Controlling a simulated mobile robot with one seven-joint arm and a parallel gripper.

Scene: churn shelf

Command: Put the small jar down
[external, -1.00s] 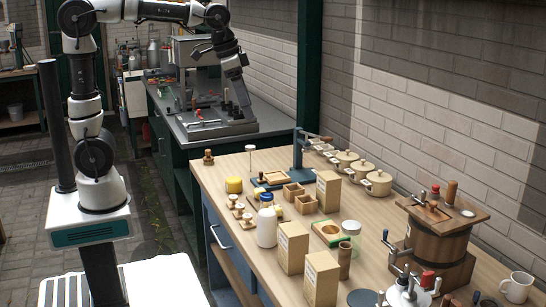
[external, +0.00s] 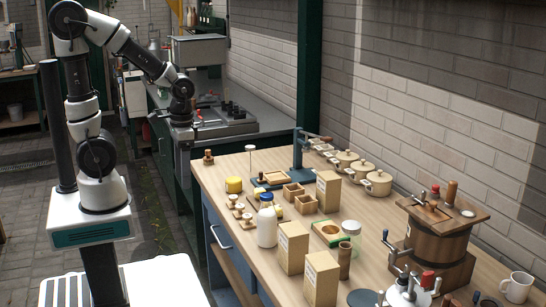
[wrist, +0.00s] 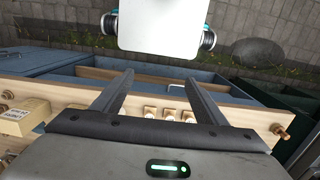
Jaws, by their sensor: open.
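My gripper (wrist: 158,80) is open in the wrist view, with nothing between its two dark fingers. It hangs over the front edge of the wooden bench. In the external view my arm's end is beyond the bench's far left corner, and the fingers are hard to make out. A clear glass jar (external: 351,233) with a pale lid stands upright on the bench at the right. I cannot tell which is the small jar. Neither is touched by my gripper.
The wooden bench (external: 225,170) holds a white bottle (external: 266,228), cardboard boxes (external: 293,247), cream pots (external: 378,183) and a wooden churn (external: 437,240). A grey counter (external: 240,122) with equipment stands behind. The bench's far left corner has some free room.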

